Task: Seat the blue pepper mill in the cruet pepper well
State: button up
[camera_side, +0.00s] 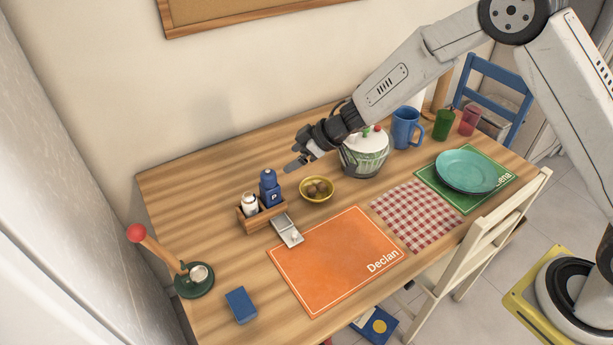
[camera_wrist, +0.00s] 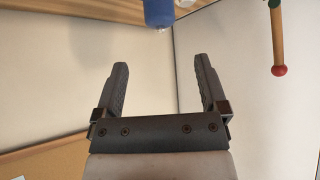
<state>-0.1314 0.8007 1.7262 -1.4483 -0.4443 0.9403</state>
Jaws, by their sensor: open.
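The blue pepper mill (camera_side: 269,187), marked with a P, stands upright in the right part of the wooden cruet rack (camera_side: 263,219). The rack hides its base, so I cannot tell how deep it sits. A white-topped shaker (camera_side: 249,204) stands in the rack to its left. My gripper (camera_side: 294,166) is open and empty, above and to the right of the mill and apart from it. In the wrist view, my gripper's two fingers (camera_wrist: 161,72) are spread with nothing between them. Part of the blue mill (camera_wrist: 158,12) shows beyond the fingertips at the top edge.
A small grey tray (camera_side: 287,231) lies beside the rack. A yellow bowl (camera_side: 316,195) and a lidded white-green pot (camera_side: 364,158) stand to the right. A red-knobbed wooden handle (camera_side: 153,243) rises at left. An orange placemat (camera_side: 330,265) lies flat in front.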

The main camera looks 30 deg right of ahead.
jog(key=s+d+r+m+h, duration=0.55)
jog(key=s+d, duration=0.35)
jog(key=d, duration=0.3)
jog(key=s+d+m+g, duration=0.3)
jog(key=s, duration=1.5)
jog(key=shift+s+r+g+h, duration=0.15)
jog(key=shift+r+g+h, duration=0.2)
jog(key=shift+g+h, duration=0.1)
jog(key=shift+m, duration=0.25)
